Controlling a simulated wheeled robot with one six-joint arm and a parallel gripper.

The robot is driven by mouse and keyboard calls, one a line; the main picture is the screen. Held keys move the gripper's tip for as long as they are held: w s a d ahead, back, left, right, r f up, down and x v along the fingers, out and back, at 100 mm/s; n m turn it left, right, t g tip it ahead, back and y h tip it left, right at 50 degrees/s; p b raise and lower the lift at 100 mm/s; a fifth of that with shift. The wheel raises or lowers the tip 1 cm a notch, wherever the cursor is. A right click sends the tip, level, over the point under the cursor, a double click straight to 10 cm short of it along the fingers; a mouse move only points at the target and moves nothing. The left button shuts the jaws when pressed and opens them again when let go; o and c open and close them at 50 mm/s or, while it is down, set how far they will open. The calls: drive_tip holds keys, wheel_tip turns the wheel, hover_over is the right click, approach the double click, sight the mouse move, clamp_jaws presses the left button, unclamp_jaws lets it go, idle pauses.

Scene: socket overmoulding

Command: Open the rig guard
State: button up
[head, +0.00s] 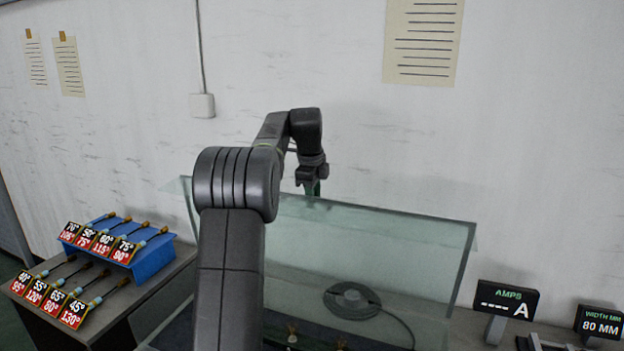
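The rig guard (400,237) is a clear greenish glass cover in the middle of the head view. Its top panel slopes across the picture, and a side panel runs down at its right. My gripper (312,187) points down at the panel's far top edge, left of its middle. A small dark green part shows at the fingertips; I cannot tell whether it is a handle or whether the fingers touch it. The fingers are too small and dark to show their opening. My arm hides the guard's left middle and much of its front.
A coiled dark cable (352,300) and small brass-coloured parts (292,333) show through the glass. An AMPS display (507,298) and a width display (599,322) stand at right. A blue rack (152,262) with several labelled tools stands at left. The wall is close behind.

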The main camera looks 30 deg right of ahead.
wheel_tip(320, 180, up, 13)
drive_tip(key=s+a, duration=0.1)
drive_tip(key=a, duration=0.1)
drive_tip(key=shift+s+f, duration=0.2)
drive_tip(key=shift+s, duration=0.2)
drive_tip(key=shift+f, duration=0.15)
drive_tip(key=f, duration=0.4)
drive_tip(key=w+d+f, duration=0.1)
drive_tip(key=f, duration=0.3)
drive_tip(key=w+d+f, duration=0.1)
drive_tip(key=f, duration=0.4)
drive_tip(key=shift+s, duration=0.1)
drive_tip(key=shift+a+r, duration=0.1)
